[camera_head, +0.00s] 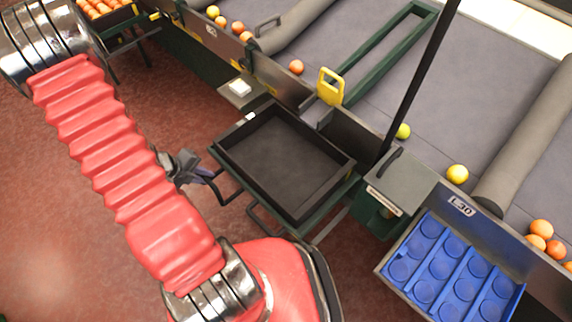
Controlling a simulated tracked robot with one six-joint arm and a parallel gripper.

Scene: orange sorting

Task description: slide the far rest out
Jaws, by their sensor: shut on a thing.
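The far rest (328,222) is a dark green frame sticking out from the side of the sorting table. Thin dark handle bars show along its outer side, and an empty black tray (246,177) lies on it. My gripper (208,176) is at the rest's left outer corner, shut on a dark handle bar (228,198) there. My red sleeved arm comes in from the left and partly covers the view of the gripper. The exact contact between the fingers and the bar is small and hard to make out.
A blue tray with round cups (432,262) sits at the lower right. A grey box (402,182) and a dark post (418,80) stand right of the rest. Oranges and yellow fruit lie on the grey table (375,75). Red floor (60,220) is open at the left.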

